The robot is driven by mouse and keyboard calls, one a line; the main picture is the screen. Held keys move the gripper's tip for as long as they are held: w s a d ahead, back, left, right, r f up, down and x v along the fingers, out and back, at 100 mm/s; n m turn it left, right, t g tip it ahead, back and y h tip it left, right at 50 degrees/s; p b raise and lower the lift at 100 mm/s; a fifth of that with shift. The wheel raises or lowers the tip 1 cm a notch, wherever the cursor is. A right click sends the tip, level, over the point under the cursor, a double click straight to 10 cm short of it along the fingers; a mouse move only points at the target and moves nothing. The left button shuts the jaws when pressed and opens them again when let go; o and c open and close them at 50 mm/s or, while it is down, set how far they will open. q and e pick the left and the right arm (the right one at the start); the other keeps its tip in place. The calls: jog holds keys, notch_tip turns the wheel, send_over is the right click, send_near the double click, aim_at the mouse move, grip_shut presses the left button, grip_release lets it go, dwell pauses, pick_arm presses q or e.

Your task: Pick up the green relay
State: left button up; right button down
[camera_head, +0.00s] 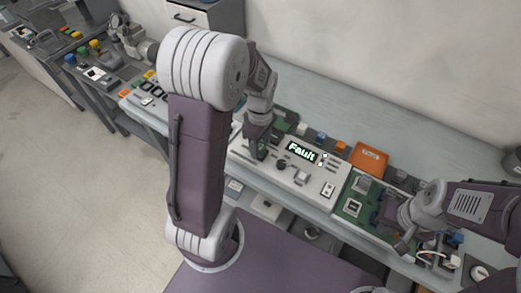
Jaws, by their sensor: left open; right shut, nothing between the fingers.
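My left arm reaches over the workbench, and its dark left gripper (259,146) points down at the white control panel (241,150), left of the lit "Fault" display (302,152). The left gripper is open. A small green patch shows at its fingertips. It is too small to tell whether this is the green relay, or whether the fingers touch it. My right gripper (388,214) is shut and empty over the green circuit board (352,207) at the right.
An orange box (369,159) stands behind the panel at the right. Several small coloured parts line the panel's back edge. The grey bench top (400,140) behind is mostly clear up to the wall. A side bench (92,78) with coloured knobs stands at the far left.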

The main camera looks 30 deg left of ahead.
aim_at(262, 148)
pick_arm(q)
jog(key=shift+s, duration=0.1)
jog(key=c, duration=0.5)
grip_shut()
jog(key=shift+r, duration=0.1)
jog(key=shift+r, duration=0.3)
jog(key=r, duration=0.4)
jog(key=shift+s+d, duration=0.1)
jog(key=shift+d, duration=0.2)
jog(key=s+d+r, duration=0.6)
jog(key=d, duration=0.3)
jog(key=shift+s+r+p, duration=0.15)
jog(key=shift+s+p, duration=0.05)
jog(key=shift+p, duration=0.1)
